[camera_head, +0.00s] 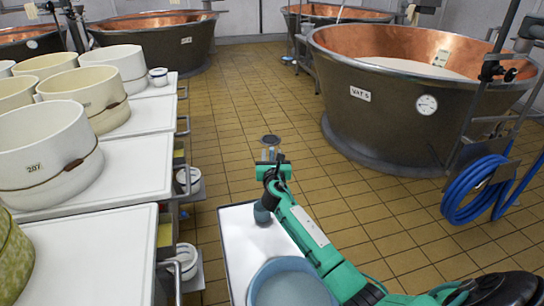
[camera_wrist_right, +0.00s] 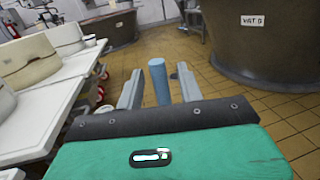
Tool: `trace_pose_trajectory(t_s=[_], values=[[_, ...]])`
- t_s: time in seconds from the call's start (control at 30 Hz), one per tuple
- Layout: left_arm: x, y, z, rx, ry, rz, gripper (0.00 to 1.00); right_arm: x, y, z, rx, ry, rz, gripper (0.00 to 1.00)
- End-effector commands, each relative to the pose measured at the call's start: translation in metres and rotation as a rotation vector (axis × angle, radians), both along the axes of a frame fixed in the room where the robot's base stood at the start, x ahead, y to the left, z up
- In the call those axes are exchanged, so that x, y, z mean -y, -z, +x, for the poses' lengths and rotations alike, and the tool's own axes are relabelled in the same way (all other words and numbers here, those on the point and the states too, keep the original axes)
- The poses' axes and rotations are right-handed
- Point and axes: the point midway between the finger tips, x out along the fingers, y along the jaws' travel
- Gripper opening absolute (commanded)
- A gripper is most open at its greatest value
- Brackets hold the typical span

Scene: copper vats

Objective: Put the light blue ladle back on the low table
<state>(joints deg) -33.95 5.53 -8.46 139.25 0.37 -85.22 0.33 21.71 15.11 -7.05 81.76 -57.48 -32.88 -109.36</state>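The low white table (camera_head: 238,240) is at the bottom middle of the head view. A small blue-grey rounded piece (camera_head: 263,213), apparently part of the light blue ladle, shows at its far end beneath my right wrist. My right gripper (camera_head: 269,154) is just beyond and above that end. In the right wrist view a light blue upright handle (camera_wrist_right: 158,82) stands between the two fingers of my right gripper (camera_wrist_right: 158,90), with a gap on each side. The fingers look open. The handle's lower part is hidden by the gripper body. My left gripper is out of view.
A light blue basin (camera_head: 290,286) stands at the table's near end, partly behind my arm. White tables with cheese moulds (camera_head: 40,165) line the left. A copper vat (camera_head: 385,110) and a coiled blue hose (camera_head: 470,190) are on the right. The tiled floor between is mostly clear.

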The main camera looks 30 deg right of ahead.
Motion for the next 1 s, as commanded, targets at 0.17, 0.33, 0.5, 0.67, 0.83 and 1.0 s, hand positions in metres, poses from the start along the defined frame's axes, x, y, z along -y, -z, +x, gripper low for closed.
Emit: trace_pose_trajectory(t_s=[0.17,0.33,0.5,0.67,0.83,1.0], values=[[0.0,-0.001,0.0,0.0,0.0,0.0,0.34,-0.001,-0.003,-0.001,0.0,-0.001,0.0,0.37],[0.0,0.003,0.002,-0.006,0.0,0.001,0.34,-0.011,-0.001,-0.021,-0.001,-0.001,0.0,0.37],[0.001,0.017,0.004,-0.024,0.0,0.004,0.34,-0.027,-0.001,-0.052,-0.001,-0.002,0.0,0.37],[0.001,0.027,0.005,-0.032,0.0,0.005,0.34,-0.04,0.0,-0.079,0.0,-0.002,0.001,0.37],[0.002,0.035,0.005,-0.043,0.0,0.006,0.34,-0.05,0.001,-0.099,0.0,-0.001,0.0,0.37],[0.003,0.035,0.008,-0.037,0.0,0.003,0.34,-0.054,0.001,-0.107,0.0,-0.001,0.001,0.37]])
